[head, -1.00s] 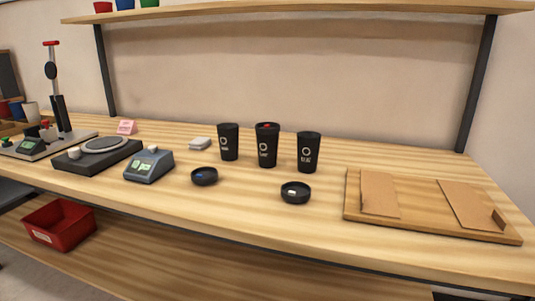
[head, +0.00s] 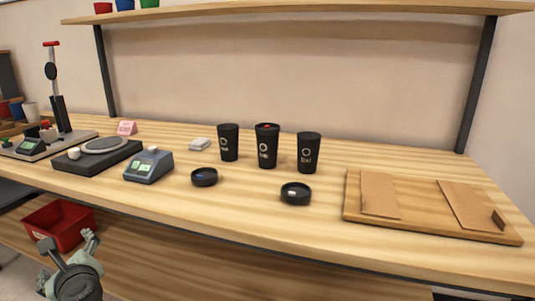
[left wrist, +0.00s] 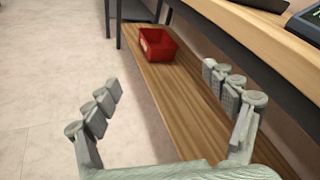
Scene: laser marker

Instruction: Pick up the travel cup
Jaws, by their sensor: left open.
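Three black travel cups stand upright in a row on the wooden bench: a left cup (head: 228,143), a middle cup (head: 267,147) with a red spot on top, and a right cup (head: 308,153). Each bears a pale round mark with lettering. My left gripper (head: 67,250) is at the lower left in the head view, in front of the bench and below its top, well away from the cups. In the left wrist view its fingers (left wrist: 170,105) are spread wide with nothing between them. The cups do not show in that view. My right gripper is out of view.
Two black round lids (head: 204,177) (head: 296,194) lie in front of the cups. A wooden tray (head: 423,223) with cardboard pieces is at right. A grey-blue control box (head: 149,166) and a turntable device (head: 96,155) stand left. A red bin (head: 60,226) sits on the lower shelf.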

